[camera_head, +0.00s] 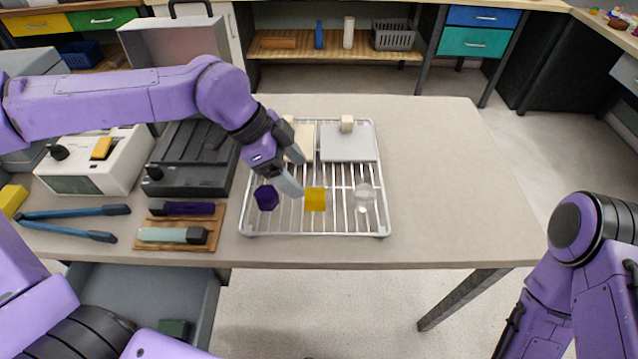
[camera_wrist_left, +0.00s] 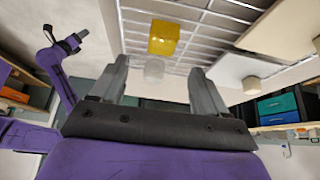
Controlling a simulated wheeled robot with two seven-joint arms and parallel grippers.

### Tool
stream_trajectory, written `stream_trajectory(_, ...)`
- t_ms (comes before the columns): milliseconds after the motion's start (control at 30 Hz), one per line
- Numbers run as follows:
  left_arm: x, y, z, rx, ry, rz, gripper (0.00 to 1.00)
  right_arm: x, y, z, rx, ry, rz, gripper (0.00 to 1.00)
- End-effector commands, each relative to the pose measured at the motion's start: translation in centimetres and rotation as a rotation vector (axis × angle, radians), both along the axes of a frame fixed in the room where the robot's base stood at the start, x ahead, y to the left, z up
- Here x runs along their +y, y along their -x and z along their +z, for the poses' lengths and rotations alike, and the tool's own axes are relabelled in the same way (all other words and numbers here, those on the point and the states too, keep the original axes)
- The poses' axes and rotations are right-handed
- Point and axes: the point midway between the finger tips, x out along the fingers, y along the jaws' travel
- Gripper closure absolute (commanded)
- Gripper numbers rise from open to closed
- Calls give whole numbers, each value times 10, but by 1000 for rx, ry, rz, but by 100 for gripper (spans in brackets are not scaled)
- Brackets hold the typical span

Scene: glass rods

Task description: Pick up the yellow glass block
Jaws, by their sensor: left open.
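The yellow glass block (camera_head: 315,199) lies on the wire rack (camera_head: 340,234) on the table, between a dark purple glass piece (camera_head: 266,198) and a clear glass piece (camera_head: 364,197). My left gripper (camera_head: 294,170) is open above the rack, up and to the left of the yellow block. In the left wrist view the yellow block (camera_wrist_left: 163,37) shows beyond the open fingers (camera_wrist_left: 160,65), with nothing held between them. The clear piece (camera_wrist_left: 154,69) appears there between the fingertips, farther off. My right arm stands at the right edge, its gripper out of view.
A grey plate (camera_head: 347,147) with a small cream block (camera_head: 347,123) lies on the rack's far part, beside a cream board (camera_head: 304,140). The table right of the rack is clear.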

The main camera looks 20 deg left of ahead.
Motion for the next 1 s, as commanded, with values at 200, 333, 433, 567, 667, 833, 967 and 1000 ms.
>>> stream_trajectory(200,-18,-5,-29,4,-1,-6,25,0,0,3,1,-1,0,57)
stream_trajectory(333,-24,-10,-47,6,-2,-9,25,0,0,11,0,0,0,57)
stream_trajectory(433,-31,-14,-65,5,-4,-9,25,0,0,14,0,0,0,57)
stream_trajectory(567,-37,-17,-76,2,0,-7,25,0,0,14,0,0,0,57)
stream_trajectory(667,-38,-17,-78,1,1,-6,25,0,0,14,0,0,0,57)
stream_trajectory(833,-38,-17,-77,1,1,-6,45,0,0,14,0,0,0,57)
stream_trajectory(967,-38,-17,-77,1,1,-6,85,0,0,14,0,0,0,57)
stream_trajectory(1000,-37,-17,-77,1,1,-6,85,0,0,14,0,0,0,57)
